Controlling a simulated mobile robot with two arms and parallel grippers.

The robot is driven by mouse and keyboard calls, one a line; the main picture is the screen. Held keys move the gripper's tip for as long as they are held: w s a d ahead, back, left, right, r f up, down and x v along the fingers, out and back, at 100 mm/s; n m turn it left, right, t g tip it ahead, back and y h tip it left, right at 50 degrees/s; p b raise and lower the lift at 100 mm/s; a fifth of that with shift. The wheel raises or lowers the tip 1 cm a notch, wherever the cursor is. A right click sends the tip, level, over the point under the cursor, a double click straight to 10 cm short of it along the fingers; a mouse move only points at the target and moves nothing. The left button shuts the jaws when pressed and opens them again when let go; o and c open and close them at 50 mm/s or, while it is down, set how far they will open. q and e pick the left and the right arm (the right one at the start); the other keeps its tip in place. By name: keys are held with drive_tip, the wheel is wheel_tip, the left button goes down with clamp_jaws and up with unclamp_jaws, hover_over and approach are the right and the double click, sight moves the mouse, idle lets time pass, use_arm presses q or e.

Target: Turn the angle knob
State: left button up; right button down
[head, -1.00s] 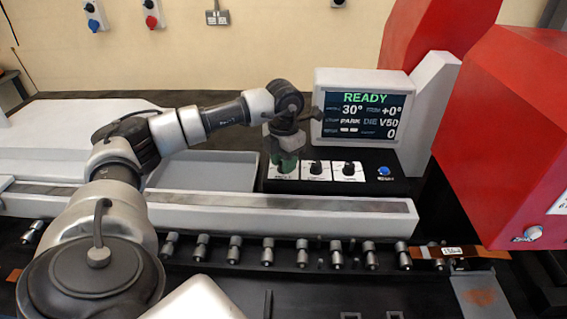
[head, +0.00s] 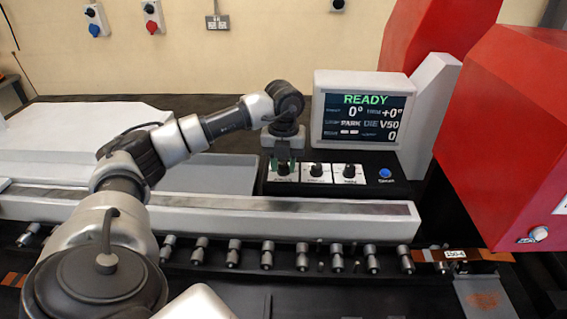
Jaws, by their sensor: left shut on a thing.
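The angle knob (head: 283,168) is the leftmost of three dark knobs on white plates on the black control panel. My left gripper (head: 283,160) points down over it and is shut on it, with green-tipped fingers at its sides. The gripper hides part of the knob. The screen (head: 365,117) behind the panel reads READY, 0° for the angle, trim +0°, PARK and die V50. My right gripper is not in view.
Two more knobs, the middle one (head: 317,170) and the right one (head: 349,171), stand close beside the gripper. A blue button (head: 385,173) is farther right. A long metal rail (head: 290,216) runs in front, and a red machine housing (head: 510,140) stands at the right.

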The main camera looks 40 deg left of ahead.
sight(284, 164)
use_arm(q)
drive_tip(key=shift+r+n, duration=0.15)
drive_tip(key=shift+n, duration=0.15)
drive_tip(key=o, duration=0.9)
drive_tip(key=shift+r+b, duration=0.5)
drive_tip(key=shift+r, duration=4.85)
